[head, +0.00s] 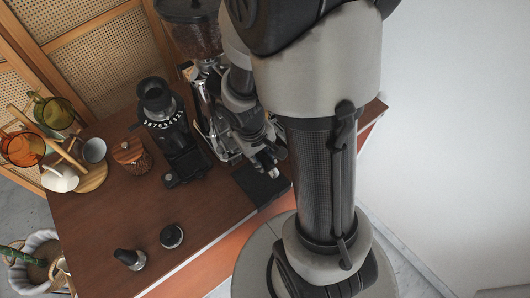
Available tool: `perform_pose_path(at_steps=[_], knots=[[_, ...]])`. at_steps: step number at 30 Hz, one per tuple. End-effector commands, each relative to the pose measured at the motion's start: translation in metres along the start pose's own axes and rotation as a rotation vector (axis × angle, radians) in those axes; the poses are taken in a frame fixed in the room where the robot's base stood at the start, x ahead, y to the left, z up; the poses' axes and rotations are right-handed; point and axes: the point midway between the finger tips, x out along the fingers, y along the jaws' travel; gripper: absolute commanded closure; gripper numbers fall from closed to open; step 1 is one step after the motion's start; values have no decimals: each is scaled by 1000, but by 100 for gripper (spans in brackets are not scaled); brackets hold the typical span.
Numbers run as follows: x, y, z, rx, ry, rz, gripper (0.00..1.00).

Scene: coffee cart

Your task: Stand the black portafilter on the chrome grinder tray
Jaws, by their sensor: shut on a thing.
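The chrome grinder (204,80) stands at the back of the cart, with a bean hopper on top. Its lower front and tray are largely covered by my arm, and only shiny chrome parts (222,142) show beside the gripper. My gripper (266,164) points down in front of the grinder, close to it and above the black mat. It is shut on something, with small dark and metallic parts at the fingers. This appears to be the black portafilter, mostly hidden by the gripper. I cannot tell whether it touches the tray.
A black grinder with a number ring (158,112) stands left of the chrome one. A black mat (264,190) lies at the cart's right front. A tamper (129,258) and a round black tool (171,236) stand at the front. A wooden-lidded jar (132,156) and cup rack (92,178) are left.

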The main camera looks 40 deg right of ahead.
Motion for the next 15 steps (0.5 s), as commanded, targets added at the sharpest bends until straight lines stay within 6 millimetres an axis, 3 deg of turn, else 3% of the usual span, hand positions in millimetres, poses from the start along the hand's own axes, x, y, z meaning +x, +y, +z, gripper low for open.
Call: perform_pose_path(at_steps=[15], knots=[[-3,-3,-45,0,2,0,100]])
